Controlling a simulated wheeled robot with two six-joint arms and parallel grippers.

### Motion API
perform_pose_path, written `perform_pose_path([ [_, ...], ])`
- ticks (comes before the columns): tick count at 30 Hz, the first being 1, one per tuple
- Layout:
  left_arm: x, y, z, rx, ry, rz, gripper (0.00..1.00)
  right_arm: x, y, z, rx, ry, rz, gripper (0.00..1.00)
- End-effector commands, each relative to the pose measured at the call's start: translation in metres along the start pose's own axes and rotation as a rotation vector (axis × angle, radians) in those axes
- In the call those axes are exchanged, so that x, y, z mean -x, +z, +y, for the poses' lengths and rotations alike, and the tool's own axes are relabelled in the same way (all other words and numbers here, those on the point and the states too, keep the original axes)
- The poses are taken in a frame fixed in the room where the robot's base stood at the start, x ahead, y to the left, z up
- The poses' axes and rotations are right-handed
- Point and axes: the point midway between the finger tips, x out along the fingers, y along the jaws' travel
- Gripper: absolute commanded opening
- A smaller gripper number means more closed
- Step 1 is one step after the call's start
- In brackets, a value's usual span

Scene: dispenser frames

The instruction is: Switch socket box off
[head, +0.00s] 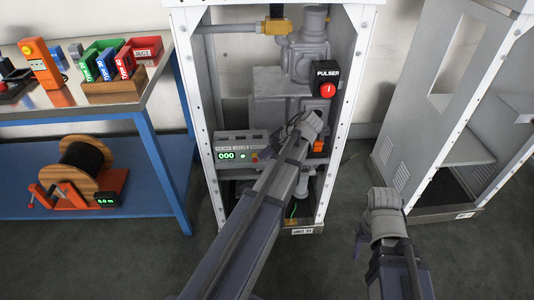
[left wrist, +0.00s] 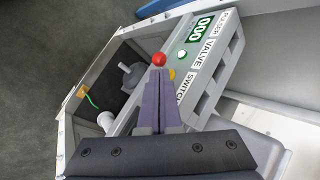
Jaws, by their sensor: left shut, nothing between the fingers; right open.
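The socket box (head: 236,146) is a grey box with a green "000" display inside the white cabinet; it also shows in the left wrist view (left wrist: 208,62) with PULSER, VALVE and SWITCH labels. A red ball-shaped knob (left wrist: 159,59), with a yellow part beside it, is at its SWITCH end. My left gripper (left wrist: 158,74) is shut and empty, its tips right at the red knob; I cannot tell whether they touch. My right gripper (head: 384,212) is open, right of the cabinet, fingers hardly visible.
The white cabinet (head: 206,100) holds grey machinery and a black PULSER box (head: 326,78) with a red button. A blue-framed bench (head: 160,120) with colored bins and a cable reel (head: 86,168) stands left. An open grey cabinet (head: 405,125) stands right. Floor is free between the cabinets.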

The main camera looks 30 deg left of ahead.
Motion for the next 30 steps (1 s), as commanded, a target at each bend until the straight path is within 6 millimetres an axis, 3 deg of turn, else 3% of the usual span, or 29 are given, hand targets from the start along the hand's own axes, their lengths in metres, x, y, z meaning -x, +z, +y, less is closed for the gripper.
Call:
perform_pose_path([
  [30,-0.005,0.005,0.009,0.085,-0.086,0.083,0.00,-0.019,-0.001,-0.001,0.001,0.003,0.000,0.50],
])
